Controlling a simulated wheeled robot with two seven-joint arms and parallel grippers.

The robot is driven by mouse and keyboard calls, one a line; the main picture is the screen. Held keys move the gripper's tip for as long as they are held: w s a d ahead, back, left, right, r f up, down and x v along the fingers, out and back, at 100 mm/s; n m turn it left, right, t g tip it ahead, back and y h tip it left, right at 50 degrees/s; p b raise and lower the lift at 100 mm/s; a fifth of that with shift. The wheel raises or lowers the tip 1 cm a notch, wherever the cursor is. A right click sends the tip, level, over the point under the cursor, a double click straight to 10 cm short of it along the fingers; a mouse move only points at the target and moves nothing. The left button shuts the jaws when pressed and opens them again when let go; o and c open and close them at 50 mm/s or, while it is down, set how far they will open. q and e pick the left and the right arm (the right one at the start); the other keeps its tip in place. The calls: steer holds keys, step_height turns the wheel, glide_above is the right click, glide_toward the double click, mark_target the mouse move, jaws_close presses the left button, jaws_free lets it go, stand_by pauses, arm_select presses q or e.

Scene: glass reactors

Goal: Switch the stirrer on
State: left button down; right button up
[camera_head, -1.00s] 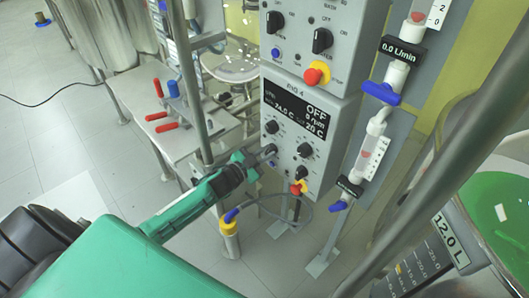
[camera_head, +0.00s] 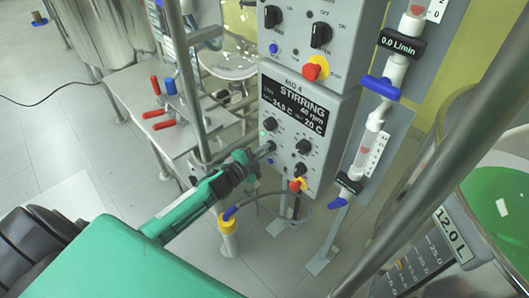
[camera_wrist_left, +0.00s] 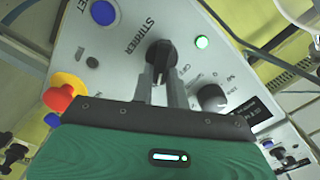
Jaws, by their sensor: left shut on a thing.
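The grey control box (camera_head: 322,135) has a black display (camera_head: 296,104) that reads STIRRING, about 40 rpm, 24.9 C and 20 C. In the left wrist view, the black stirrer knob (camera_wrist_left: 158,54) is beside the STIRRER label (camera_wrist_left: 140,38). My left gripper (camera_head: 264,151) reaches the box's lower left from the left. In the wrist view its two fingers (camera_wrist_left: 160,82) are shut on the stirrer knob, one on each side. My right gripper is in neither view.
A red stop button on a yellow base (camera_wrist_left: 62,92) and a blue button (camera_wrist_left: 103,13) are near the gripper. A flowmeter tube with a blue valve (camera_head: 380,88) is to the right. A metal post (camera_head: 187,80) stands left of the box.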

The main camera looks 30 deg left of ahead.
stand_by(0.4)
arm_select(q)
steer(key=c, duration=1.4)
jaws_free()
steer(key=shift+b+v, duration=0.5)
steer(key=shift+v, duration=6.4)
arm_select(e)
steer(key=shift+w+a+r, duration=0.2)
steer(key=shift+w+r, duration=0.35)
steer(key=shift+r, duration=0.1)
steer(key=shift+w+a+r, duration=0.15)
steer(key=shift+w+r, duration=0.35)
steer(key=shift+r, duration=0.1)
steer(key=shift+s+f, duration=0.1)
